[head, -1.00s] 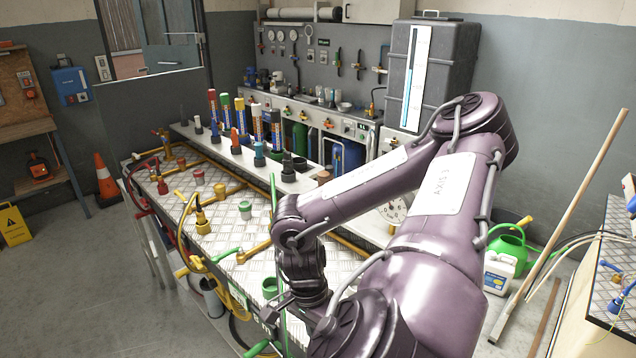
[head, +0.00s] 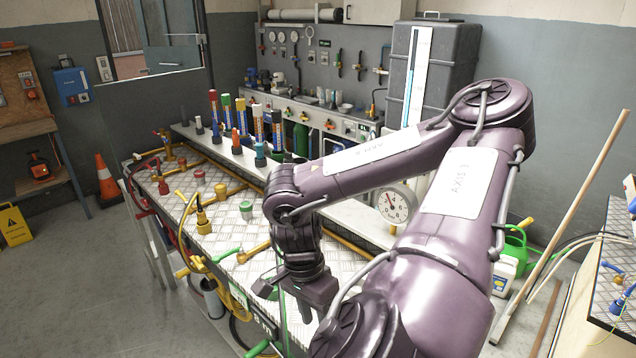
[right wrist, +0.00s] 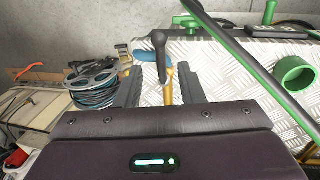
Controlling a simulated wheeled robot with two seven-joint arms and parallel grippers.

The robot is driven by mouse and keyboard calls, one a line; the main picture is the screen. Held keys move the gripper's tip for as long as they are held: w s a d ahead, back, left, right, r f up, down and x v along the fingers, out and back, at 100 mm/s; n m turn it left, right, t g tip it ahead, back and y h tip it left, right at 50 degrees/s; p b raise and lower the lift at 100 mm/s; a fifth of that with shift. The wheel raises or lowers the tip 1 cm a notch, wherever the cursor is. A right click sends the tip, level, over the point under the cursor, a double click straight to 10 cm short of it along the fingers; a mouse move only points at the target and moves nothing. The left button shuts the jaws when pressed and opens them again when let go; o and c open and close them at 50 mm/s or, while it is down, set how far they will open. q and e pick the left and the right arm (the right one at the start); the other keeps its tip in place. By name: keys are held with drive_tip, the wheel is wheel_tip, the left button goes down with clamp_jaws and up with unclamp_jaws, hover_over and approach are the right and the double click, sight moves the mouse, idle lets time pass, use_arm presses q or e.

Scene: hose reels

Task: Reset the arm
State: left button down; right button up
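My right arm, purple, comes in from the bottom right of the head view and is bent at a raised elbow. Its gripper (head: 285,300) hangs over the front part of the metal-topped bench (head: 232,217). In the right wrist view the two dark fingers of this gripper (right wrist: 160,68) stand apart with nothing clearly held. A black-topped handle (right wrist: 159,45) and a yellow pipe (right wrist: 168,90) show in line with the gap, seemingly beyond it. My left gripper is not in view.
Several coloured bottles (head: 258,122) stand on the bench's raised shelf. A round gauge (head: 395,205) stands behind my arm. A green watering can (head: 512,245) and a leaning wooden pole (head: 575,215) are at the right.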

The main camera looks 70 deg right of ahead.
drive_tip(key=shift+w+d+r, duration=0.1)
drive_tip(key=shift+w+r, duration=0.1)
drive_tip(key=shift+r, duration=0.9)
